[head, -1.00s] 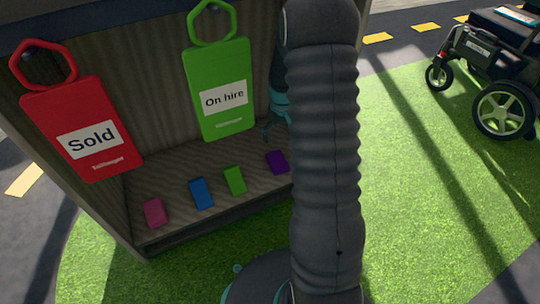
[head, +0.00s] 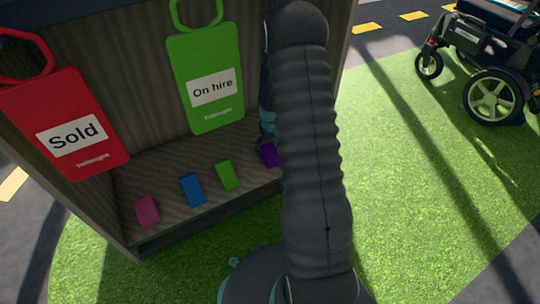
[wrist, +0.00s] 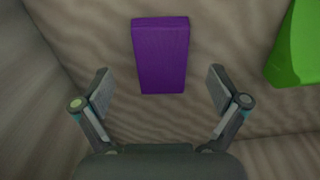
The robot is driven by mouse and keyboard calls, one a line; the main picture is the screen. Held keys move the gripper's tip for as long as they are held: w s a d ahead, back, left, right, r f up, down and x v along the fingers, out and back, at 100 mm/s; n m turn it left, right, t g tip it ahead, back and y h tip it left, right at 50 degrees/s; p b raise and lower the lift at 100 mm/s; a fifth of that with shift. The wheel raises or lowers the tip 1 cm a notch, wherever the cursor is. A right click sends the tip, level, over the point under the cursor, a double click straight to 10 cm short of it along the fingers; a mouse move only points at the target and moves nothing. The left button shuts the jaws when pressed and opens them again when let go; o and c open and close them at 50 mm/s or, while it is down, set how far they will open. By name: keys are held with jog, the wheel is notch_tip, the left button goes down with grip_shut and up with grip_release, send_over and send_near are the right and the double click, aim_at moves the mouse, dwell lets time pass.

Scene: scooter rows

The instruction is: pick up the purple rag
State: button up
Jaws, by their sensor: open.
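The purple rag (wrist: 160,55) is a small folded block lying on the wooden shelf floor, in the upper middle of the wrist view. In the head view the purple rag (head: 270,155) is partly hidden behind my arm. My gripper (wrist: 160,85) is open and empty in the wrist view. Its two fingers stand apart, one to each side of the rag's near end in the picture. I see no contact with the rag. In the head view the gripper is mostly hidden by my arm.
On the wooden shelf (head: 160,170) lie a green rag (head: 228,176), a blue rag (head: 193,190) and a pink rag (head: 147,211). A red "Sold" tag (head: 95,165) and a green "On hire" tag (head: 205,60) hang above. A wheelchair (head: 490,60) stands at right; grass there is clear.

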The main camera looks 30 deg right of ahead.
aim_at(271, 154)
notch_tip(271, 154, down, 4)
jog(key=shift+s+r, duration=0.1)
jog(key=shift+r, duration=0.05)
jog(key=c, duration=1.1)
jog(key=shift+c, duration=0.2)
jog(key=shift+r, duration=0.2)
jog(key=shift+r, duration=0.3)
jog(key=r, duration=0.4)
jog(key=shift+s+d+p, duration=0.1)
jog(key=shift+s+p, duration=0.2)
jog(key=s+d+r, duration=0.1)
jog(key=s+r, duration=0.2)
jog(key=s, duration=0.2)
jog(key=s+d+r+p, duration=0.1)
jog(key=s+d+r, duration=0.1)
jog(key=s, duration=0.3)
jog(key=shift+s+d+r, duration=0.2)
jog(key=shift+d+r, duration=0.1)
jog(key=shift+r, duration=0.25)
